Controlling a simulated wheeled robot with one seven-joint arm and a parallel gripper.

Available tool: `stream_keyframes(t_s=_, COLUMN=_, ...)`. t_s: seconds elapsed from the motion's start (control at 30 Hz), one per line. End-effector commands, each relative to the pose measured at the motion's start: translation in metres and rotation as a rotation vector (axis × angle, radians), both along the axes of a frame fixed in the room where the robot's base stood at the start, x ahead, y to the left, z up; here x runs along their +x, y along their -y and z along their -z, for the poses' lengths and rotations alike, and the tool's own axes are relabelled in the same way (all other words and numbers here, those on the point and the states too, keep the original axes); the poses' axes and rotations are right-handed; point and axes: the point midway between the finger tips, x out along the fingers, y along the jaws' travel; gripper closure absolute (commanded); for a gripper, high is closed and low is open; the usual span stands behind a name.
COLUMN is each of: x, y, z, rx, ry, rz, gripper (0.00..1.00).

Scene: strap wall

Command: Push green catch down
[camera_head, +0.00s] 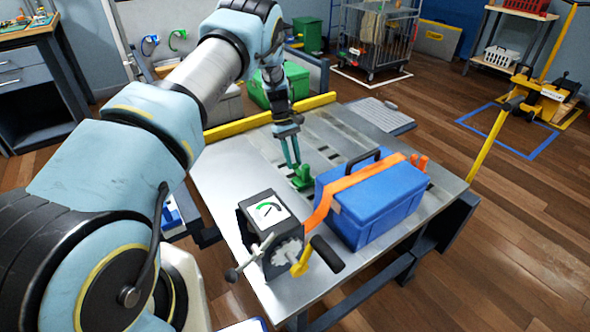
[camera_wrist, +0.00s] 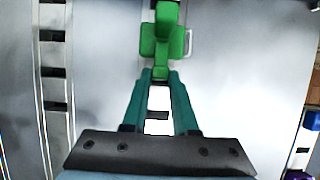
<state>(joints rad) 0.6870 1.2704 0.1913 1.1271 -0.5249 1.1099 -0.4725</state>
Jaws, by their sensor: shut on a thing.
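The green catch (camera_head: 303,179) stands on the metal table top (camera_head: 228,178), just left of the blue box. In the wrist view the green catch (camera_wrist: 168,38) is at the top centre, with a narrow lower end pointing toward my gripper. My gripper (camera_head: 294,163) reaches down to it from above. In the wrist view the two teal fingers of my gripper (camera_wrist: 160,76) converge on the catch's near end and are shut on it.
An orange strap (camera_head: 368,174) crosses the blue box (camera_head: 385,205) and runs to a dark ratchet unit with a dial (camera_head: 267,210). A yellow lever with a black grip (camera_head: 326,254) sticks out in front. A yellow rail (camera_head: 240,127) lines the table's back.

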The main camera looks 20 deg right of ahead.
Motion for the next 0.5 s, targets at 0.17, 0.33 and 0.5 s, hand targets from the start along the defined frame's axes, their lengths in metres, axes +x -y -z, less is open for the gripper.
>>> stream_keyframes(t_s=0.17, x=0.0039, y=-0.0009, z=0.0116, rx=-0.02, ry=-0.094, rz=-0.002, gripper=1.0)
stream_keyframes(t_s=0.33, x=0.0047, y=-0.0011, z=0.0118, rx=-0.028, ry=-0.148, rz=-0.001, gripper=1.0)
stream_keyframes(t_s=0.5, x=0.0042, y=-0.0011, z=0.0114, rx=-0.032, ry=-0.176, rz=0.0, gripper=1.0)
